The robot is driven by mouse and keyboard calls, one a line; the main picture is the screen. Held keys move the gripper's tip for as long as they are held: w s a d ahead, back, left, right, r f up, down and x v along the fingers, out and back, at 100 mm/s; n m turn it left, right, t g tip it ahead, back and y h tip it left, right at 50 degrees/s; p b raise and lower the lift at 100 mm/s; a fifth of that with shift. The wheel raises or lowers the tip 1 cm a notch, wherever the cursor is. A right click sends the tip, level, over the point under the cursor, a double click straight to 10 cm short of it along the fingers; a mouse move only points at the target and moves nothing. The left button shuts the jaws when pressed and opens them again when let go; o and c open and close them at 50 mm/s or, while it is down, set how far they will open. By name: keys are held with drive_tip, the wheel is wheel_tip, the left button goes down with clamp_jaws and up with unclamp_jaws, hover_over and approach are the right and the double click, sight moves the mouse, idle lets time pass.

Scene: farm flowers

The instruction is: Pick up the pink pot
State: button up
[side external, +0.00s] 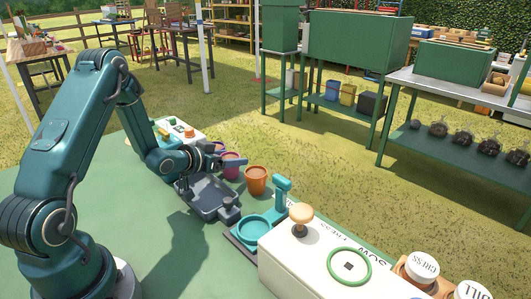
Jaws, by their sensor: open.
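The pink pot (231,172) stands at the edge of the green work table, just left of an orange pot (257,181). My gripper (229,160) is open at the pink pot's upper part, and one finger crosses in front of its rim. I cannot tell whether the fingers touch the pot or are on both sides of it. Part of the pot is hidden behind the gripper. A purple pot (219,146) shows partly behind my gripper.
A dark grey tray (208,200) lies just in front of the pots. A teal press-like stand (255,228) and a white box with a wooden knob (301,214) are to the right. A white panel with coloured knobs (178,130) is behind my wrist. The table's left part is clear.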

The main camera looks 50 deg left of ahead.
drive_tip(key=c, duration=1)
drive_tip(key=shift+c, duration=0.2)
